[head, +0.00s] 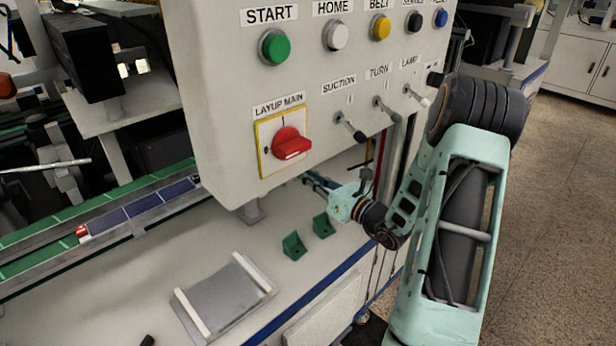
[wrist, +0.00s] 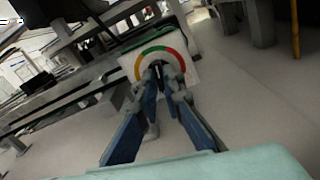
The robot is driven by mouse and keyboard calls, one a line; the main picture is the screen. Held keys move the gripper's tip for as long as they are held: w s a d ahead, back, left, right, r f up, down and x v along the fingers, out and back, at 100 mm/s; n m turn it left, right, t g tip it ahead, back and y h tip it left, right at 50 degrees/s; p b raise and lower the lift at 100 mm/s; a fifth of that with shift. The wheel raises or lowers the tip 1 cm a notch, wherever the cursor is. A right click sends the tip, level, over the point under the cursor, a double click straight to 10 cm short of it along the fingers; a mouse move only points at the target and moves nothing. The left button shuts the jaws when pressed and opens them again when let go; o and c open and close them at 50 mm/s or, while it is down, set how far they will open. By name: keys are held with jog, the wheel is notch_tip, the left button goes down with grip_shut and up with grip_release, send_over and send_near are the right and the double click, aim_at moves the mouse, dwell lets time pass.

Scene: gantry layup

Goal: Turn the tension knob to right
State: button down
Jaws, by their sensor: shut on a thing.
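The tension knob (wrist: 158,71) is a small dark knob low on a white plate (wrist: 168,50) with a coloured arc of green, yellow and red, in the wrist view. My gripper (wrist: 159,74) is shut on the knob, its two fingers closing in from both sides. The fingertips cover much of the knob, so its pointing direction is hard to tell. In the head view my gripper (head: 318,184) reaches in low under the control panel, with its fingers partly in view; the knob and its plate are hidden there.
The control panel (head: 225,120) with buttons, toggle switches and a red rotary switch (head: 290,144) hangs just above my gripper. Two green blocks (head: 294,246) and a grey plate with white bars (head: 222,297) are on the bench. A conveyor (head: 130,208) runs on the left.

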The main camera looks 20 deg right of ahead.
jog(key=c, duration=2.1)
grip_release()
jog(key=v, duration=1.2)
jog(key=shift+f, duration=0.1)
